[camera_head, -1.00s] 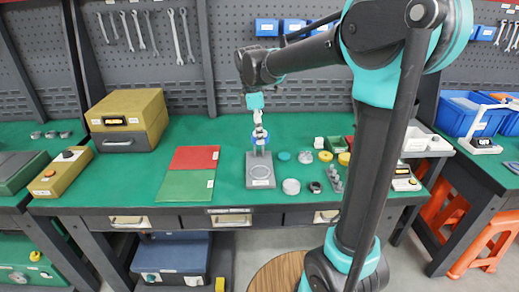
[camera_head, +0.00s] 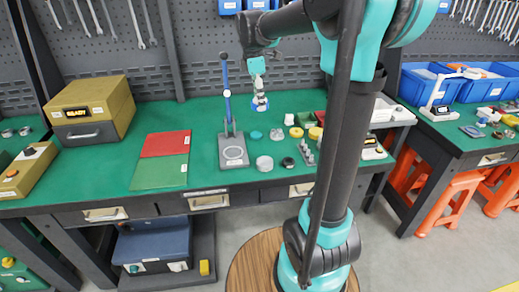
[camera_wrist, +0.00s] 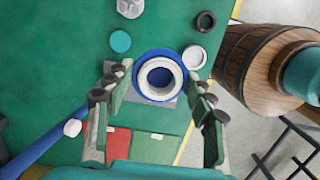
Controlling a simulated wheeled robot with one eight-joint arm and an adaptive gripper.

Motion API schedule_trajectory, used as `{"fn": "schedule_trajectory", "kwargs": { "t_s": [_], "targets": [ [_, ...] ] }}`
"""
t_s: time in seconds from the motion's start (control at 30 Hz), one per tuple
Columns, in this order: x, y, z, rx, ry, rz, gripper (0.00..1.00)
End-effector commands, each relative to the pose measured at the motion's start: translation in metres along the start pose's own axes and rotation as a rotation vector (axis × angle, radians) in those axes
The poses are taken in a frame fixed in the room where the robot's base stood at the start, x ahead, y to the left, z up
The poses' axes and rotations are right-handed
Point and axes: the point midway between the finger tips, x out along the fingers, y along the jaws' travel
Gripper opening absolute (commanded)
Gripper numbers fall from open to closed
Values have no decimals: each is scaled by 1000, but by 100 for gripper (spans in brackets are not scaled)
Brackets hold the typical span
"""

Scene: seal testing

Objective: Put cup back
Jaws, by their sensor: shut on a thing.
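The cup (camera_head: 260,104), white with blue, hangs upright from my gripper (camera_head: 258,90) above the green bench in the head view. It is just right of the upright lever of a grey test stand (camera_head: 234,152), which has a blue handle. In the wrist view the cup shows from above as a blue ring with a white inside (camera_wrist: 160,78), between the two fingers of my gripper (camera_wrist: 158,95). My gripper is shut on the cup. The exact finger contact is hard to see.
A red and green mat (camera_head: 160,173) lies left of the stand. A teal disc (camera_head: 255,135), a white disc (camera_head: 264,162), a black ring (camera_head: 288,162) and yellow rings (camera_head: 296,132) lie to its right. A yellow box (camera_head: 92,110) stands at the back left.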

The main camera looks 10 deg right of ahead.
Motion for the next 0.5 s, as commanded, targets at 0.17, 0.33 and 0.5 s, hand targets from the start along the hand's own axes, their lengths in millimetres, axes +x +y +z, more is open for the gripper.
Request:
{"fn": "schedule_trajectory", "kwargs": {
  "t_s": [0.17, 0.33, 0.5],
  "targets": [
    [37, 0, -4, 0, 0, 0, 26],
    [78, 0, -9, 0, 0, 0, 26],
    [118, 1, -14, 0, 0, 0, 26]
  ]
}}
